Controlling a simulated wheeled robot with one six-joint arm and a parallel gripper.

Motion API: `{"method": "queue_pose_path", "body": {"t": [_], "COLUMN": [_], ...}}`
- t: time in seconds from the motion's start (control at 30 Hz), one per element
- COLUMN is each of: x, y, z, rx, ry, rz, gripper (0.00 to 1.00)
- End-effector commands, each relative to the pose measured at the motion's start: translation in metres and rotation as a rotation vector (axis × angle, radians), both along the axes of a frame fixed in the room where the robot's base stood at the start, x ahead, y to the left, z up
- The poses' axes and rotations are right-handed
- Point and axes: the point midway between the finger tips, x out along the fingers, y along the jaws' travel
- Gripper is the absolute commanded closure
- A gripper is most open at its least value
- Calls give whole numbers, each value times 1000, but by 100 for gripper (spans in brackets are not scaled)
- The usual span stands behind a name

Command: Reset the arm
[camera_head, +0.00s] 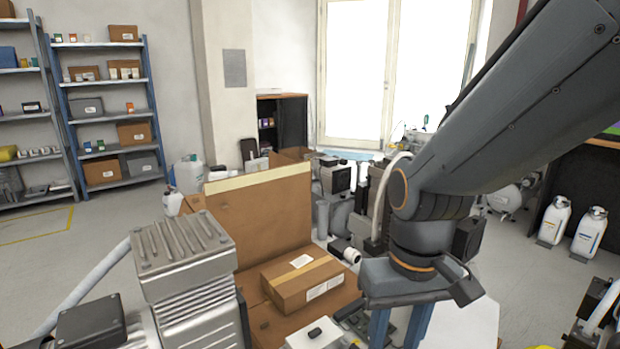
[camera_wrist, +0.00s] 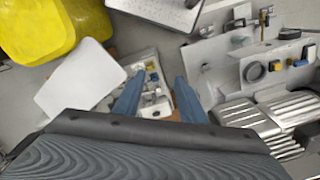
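My arm reaches in from the upper right of the head view, and my gripper (camera_head: 398,328) points down at its end. Its two blue fingers run off the bottom edge, so their tips are hidden there. In the wrist view the fingers of my gripper (camera_wrist: 157,92) stand apart with nothing held between them. A tray of small parts (camera_wrist: 150,68) shows beyond and between them. My gripper is right of the closed cardboard box (camera_head: 302,280) in the head view.
An open carton (camera_head: 262,220) and a ribbed metal compressor part (camera_head: 185,265) stand left of my gripper. Machine parts (camera_head: 340,180) crowd behind it. A yellow object (camera_wrist: 38,28) and white panel (camera_wrist: 80,80) show in the wrist view. Shelves (camera_head: 105,110) line the back left; floor there is clear.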

Motion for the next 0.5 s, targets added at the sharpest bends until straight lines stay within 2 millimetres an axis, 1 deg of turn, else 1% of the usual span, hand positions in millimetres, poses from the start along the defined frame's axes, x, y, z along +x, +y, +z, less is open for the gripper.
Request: {"method": "queue_pose_path", "body": {"t": [0.03,0.3,0.5], "x": [-1,-1,-3], "y": [-4,-31,-51], "z": [8,36,52], "rx": [-2,-20,-30], "ry": [2,4,6], "rz": [-11,-84,-135], "gripper": [63,63,63]}}
